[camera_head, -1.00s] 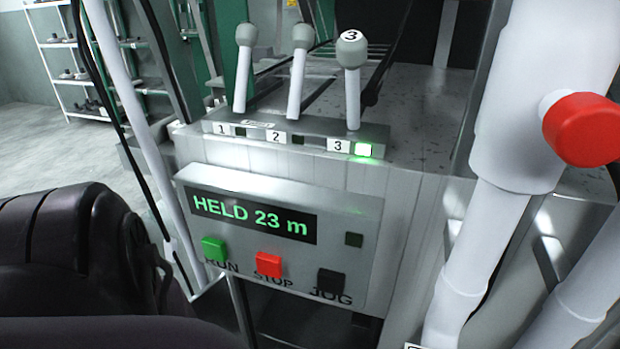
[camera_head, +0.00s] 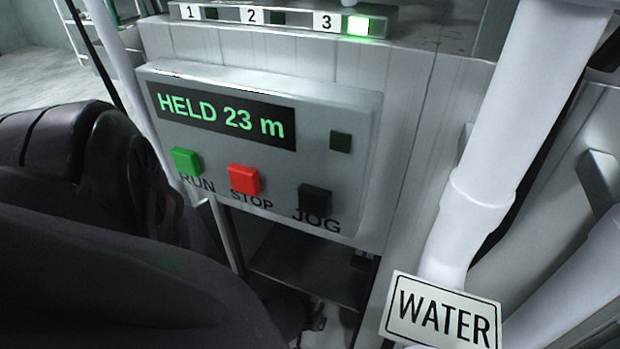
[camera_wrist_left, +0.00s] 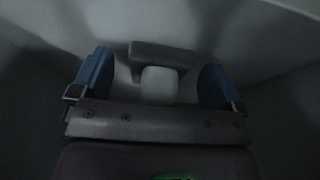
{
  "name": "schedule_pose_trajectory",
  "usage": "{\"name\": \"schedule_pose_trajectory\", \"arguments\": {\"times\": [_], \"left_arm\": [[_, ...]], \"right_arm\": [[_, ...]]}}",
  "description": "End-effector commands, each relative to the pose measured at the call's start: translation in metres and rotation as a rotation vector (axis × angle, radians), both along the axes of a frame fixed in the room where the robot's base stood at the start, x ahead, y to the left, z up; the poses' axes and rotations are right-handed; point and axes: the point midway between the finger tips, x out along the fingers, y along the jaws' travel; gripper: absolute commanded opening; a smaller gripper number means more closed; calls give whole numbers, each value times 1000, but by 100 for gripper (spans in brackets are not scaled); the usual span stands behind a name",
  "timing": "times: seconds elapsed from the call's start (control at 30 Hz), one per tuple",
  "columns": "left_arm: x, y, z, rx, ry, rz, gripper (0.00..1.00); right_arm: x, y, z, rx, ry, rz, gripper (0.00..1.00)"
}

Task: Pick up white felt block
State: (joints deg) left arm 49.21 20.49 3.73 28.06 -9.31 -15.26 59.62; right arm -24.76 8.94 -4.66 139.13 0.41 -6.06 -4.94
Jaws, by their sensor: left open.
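A pale, rounded block (camera_wrist_left: 159,84), which looks like the white felt block, shows in the dim left wrist view. My left gripper (camera_wrist_left: 158,83) is open, with its blue fingers to either side of the block and a gap on each side. Whether the block is level with the fingertips or beyond them I cannot tell. A grey bar (camera_wrist_left: 163,54) lies just behind the block. In the head view neither the block nor my left gripper shows; my dark arm fills the lower left. My right gripper is in neither view.
A control box (camera_head: 345,110) reads HELD 23 m, with green, red and black buttons. A white pipe (camera_head: 500,140) and a WATER sign (camera_head: 441,312) stand to its right. A dark opening (camera_head: 300,262) lies below. Pale walls surround the left gripper.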

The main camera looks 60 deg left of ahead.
Motion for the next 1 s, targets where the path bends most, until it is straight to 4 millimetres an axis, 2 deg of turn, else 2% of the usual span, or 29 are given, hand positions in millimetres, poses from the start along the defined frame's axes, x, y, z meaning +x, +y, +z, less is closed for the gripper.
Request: {"name": "schedule_pose_trajectory", "arguments": {"times": [0.3,0.37,0.67,1.0], "left_arm": [[1,1,0,1,-1,0,94],[1,1,0,1,-1,0,86],[1,0,-1,0,0,0,40],[-2,1,-1,0,0,-2,38]], "right_arm": [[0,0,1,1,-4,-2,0],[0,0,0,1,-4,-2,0],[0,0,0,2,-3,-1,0],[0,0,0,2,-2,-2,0]]}}
